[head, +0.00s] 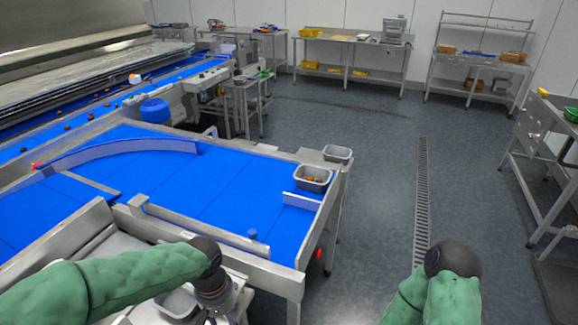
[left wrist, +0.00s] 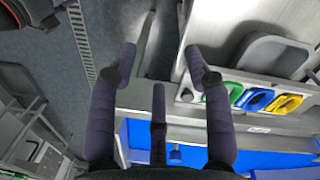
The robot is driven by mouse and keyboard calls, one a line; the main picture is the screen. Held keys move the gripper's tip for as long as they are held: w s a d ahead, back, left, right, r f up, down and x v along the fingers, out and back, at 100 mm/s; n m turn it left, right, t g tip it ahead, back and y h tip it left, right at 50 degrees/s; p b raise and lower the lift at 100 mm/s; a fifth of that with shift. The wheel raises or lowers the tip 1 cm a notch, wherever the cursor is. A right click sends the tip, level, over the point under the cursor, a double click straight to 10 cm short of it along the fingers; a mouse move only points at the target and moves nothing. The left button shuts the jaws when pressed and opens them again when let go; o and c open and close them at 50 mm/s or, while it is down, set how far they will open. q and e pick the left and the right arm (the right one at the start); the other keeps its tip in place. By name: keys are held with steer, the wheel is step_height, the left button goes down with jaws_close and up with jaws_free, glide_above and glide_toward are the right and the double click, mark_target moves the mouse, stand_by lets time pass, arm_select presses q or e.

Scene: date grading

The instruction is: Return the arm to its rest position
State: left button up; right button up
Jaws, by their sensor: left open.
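My left arm comes in from the lower left in the head view, in a green sleeve with a dark wrist joint. My left gripper (head: 215,292) points down over the metal frame at the near edge of the conveyor table. In the left wrist view the same gripper (left wrist: 160,62) has its dark fingers spread wide apart, with nothing between them. My right arm shows at the lower right of the head view as a green sleeve and a dark joint; its gripper is not visible.
The blue conveyor table (head: 190,190) has a grey bin (head: 312,178) with some dates at its far right corner and another bin (head: 337,153) beyond. A grey tray (left wrist: 272,55) and green, blue and yellow items (left wrist: 257,99) lie right of my left gripper. The floor (head: 380,190) is open.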

arm_select(q)
steer(key=s+d+f+h, duration=0.1)
steer(key=s+f, duration=0.2)
steer(key=f, duration=0.7)
steer(key=s+d+f+h, duration=0.1)
steer(key=s+d+f, duration=0.1)
steer(key=f, duration=0.8)
steer(key=s+d+f+h, duration=0.1)
steer(key=s+d+f, duration=0.1)
steer(key=f, duration=0.8)
steer(key=shift+s+f+t, duration=0.3)
steer(key=shift+s+f, duration=0.1)
steer(key=shift+s, duration=0.4)
